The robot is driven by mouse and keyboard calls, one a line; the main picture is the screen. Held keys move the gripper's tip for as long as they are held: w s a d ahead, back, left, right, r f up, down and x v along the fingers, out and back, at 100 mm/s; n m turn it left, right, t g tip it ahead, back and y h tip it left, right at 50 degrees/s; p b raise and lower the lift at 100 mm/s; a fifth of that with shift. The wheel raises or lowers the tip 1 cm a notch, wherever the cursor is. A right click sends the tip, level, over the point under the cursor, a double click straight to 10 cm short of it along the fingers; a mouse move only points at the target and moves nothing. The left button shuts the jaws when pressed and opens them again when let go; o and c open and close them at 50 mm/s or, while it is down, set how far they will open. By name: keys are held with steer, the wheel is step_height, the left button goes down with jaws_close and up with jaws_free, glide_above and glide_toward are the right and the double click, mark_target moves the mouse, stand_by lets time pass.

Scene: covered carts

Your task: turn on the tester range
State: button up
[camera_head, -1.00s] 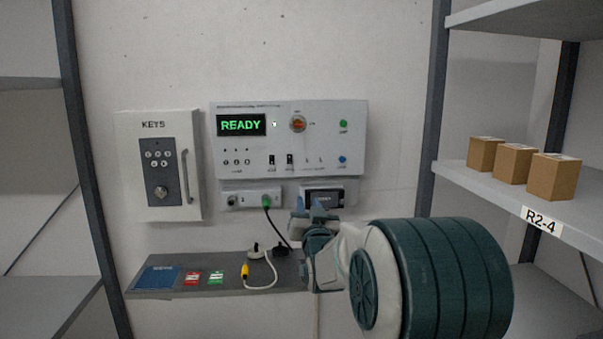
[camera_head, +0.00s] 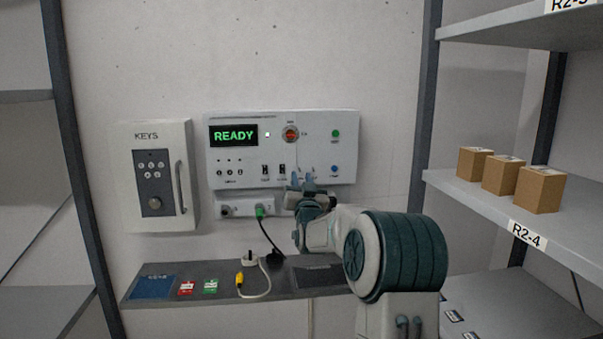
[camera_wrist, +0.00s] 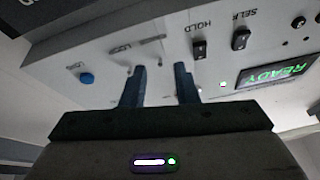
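The tester panel (camera_head: 240,188) is a white wall box with a green READY display (camera_head: 233,136). A red-orange rotary knob (camera_head: 290,134), a green button (camera_head: 336,133) and a blue button (camera_head: 334,169) are on its face. Black rocker switches (camera_head: 282,169) sit along its lower part, and the wrist view shows them labelled HOLD (camera_wrist: 200,48) and SELF (camera_wrist: 241,38). No label reading "range" is legible. My gripper (camera_head: 301,181) is at the panel's lower edge, fingers pointing at its face. In the wrist view its fingers (camera_wrist: 160,73) are apart, with nothing between them; small levers there are partly hidden.
A KEYS cabinet (camera_head: 158,220) hangs left of the panel. A grey shelf (camera_head: 220,274) below holds a blue booklet (camera_head: 153,287), red and green cards and a white plug with cable. A green-plugged socket box (camera_head: 233,208) is under the panel. Right rack holds cartons (camera_head: 503,175).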

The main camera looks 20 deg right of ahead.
steer(key=shift+x, duration=0.85)
jaws_close()
